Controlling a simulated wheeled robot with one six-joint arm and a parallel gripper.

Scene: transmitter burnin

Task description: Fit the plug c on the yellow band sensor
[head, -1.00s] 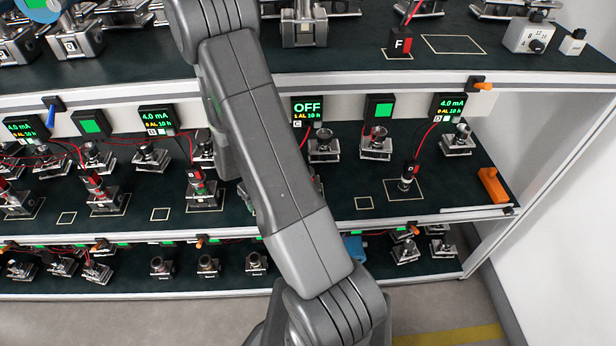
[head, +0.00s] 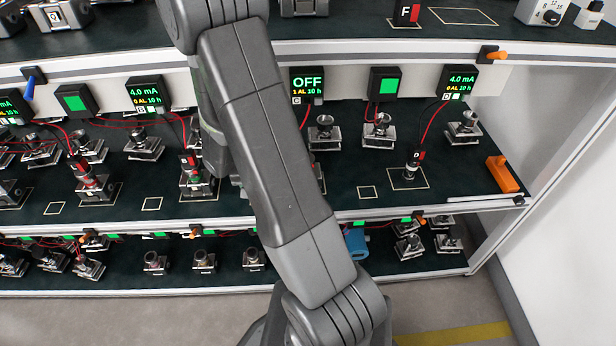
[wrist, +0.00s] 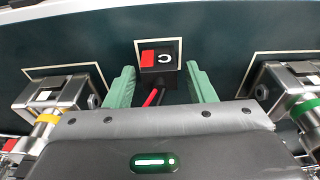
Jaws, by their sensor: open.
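The plug c (wrist: 160,56), a black block with a red side and a letter C that appears turned, stands in the wrist view with a red and a black lead running from it. My gripper (wrist: 160,78) is open, with its green fingers on either side of the plug's near part; no contact is visible. The yellow band sensor (wrist: 47,117) is at the left of the wrist view, a metal fitting in a pale outlined square, partly covered by my gripper body.
A green band sensor (wrist: 298,105) stands close at the right in the wrist view. In the head view, display C (head: 308,86) reads OFF. Plug D (head: 413,163) and an orange block (head: 502,174) stand right of my arm. Shelves lie above and below.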

